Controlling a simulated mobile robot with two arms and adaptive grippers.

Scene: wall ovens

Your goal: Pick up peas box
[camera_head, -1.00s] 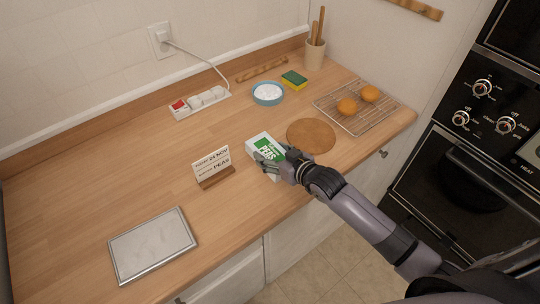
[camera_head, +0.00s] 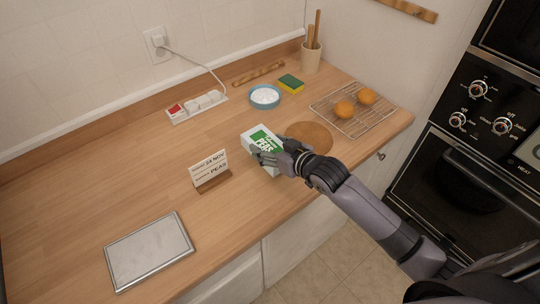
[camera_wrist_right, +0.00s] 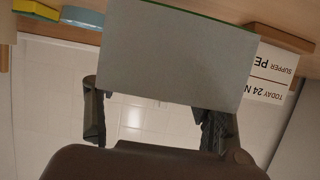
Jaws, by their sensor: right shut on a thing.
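The peas box (camera_head: 258,137), white and green, is on the wooden counter near its front edge, or just above it; I cannot tell which. My right gripper (camera_head: 268,157) is shut on it from the front right, its fingers over the box's lower part. In the right wrist view the box's plain grey face (camera_wrist_right: 175,55) fills the upper middle, between the two dark fingers of the right gripper (camera_wrist_right: 158,120). My left gripper is not in view.
A metal tray (camera_head: 149,251) lies at the front left. A round brown board (camera_head: 312,135) lies just right of the box. Behind are a blue bowl (camera_head: 265,97), a sponge (camera_head: 291,84) and a power strip (camera_head: 197,107). A wire rack (camera_head: 372,117) holds oranges.

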